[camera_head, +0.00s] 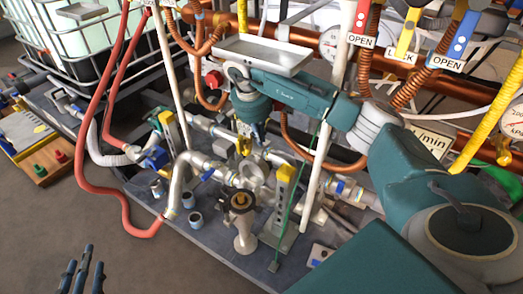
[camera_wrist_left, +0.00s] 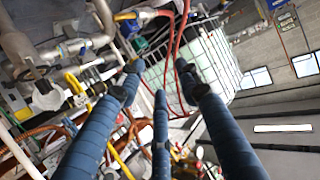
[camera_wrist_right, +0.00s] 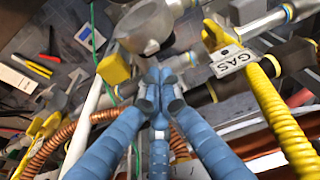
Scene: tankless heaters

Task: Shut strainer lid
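A round silver metal housing, seemingly the strainer (camera_wrist_right: 150,27), is at the top middle of the right wrist view. It seems to match the round metal fitting on the pipework (camera_head: 253,176) in the head view. I cannot make out its lid clearly. My right gripper (camera_wrist_right: 158,88) has its fingertips drawn together just below the housing, with nothing visible between them; I cannot tell if they touch it. In the head view this gripper (camera_head: 244,140) hangs above the fitting. My left gripper (camera_wrist_left: 160,82) has its fingers spread and empty, and shows at the lower left of the head view (camera_head: 82,272).
A brass-topped valve (camera_head: 241,201) and a yellow block (camera_head: 285,185) stand near the fitting. A yellow hose with a GAS tag (camera_wrist_right: 232,60) is right of my right gripper. Red hoses (camera_head: 88,120) and a caged tank (camera_head: 62,40) are at left.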

